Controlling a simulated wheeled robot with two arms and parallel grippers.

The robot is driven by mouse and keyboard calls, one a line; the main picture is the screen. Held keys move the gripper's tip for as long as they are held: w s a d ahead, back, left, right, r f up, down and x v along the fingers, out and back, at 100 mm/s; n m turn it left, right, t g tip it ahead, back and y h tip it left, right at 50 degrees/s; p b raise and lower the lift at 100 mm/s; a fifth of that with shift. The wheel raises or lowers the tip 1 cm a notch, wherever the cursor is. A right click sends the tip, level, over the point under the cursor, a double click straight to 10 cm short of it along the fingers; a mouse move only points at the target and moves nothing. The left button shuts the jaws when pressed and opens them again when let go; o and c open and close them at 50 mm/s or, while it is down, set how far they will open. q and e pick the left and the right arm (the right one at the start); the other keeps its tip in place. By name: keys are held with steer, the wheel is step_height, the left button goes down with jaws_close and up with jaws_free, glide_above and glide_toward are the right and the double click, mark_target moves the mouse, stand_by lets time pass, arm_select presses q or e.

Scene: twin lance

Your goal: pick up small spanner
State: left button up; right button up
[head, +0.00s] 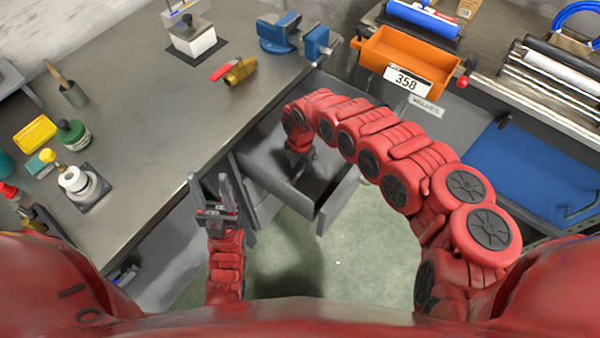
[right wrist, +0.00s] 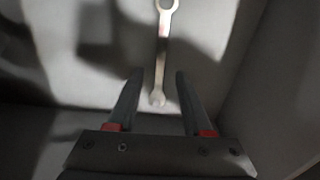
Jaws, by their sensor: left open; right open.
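The small spanner (right wrist: 162,50) lies on the grey floor of the open drawer in the right wrist view. Its ring end is at the top of the picture and its other end lies between my fingertips. My right gripper (right wrist: 154,78) is open, with one finger on each side of the spanner's near end; I cannot tell how far above it they are. My left gripper (head: 214,186) is open and empty, beside the workbench's front edge.
The drawer walls stand close around my right gripper. The grey workbench (head: 140,130) holds a brass valve with a red handle (head: 238,71), a blue vise (head: 280,34) and several bottles. An orange bin (head: 405,60) marked 358 stands at the back right.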

mark_target(302, 170)
steer(key=shift+f, duration=1)
steer(key=shift+f, duration=0.1)
jaws_close()
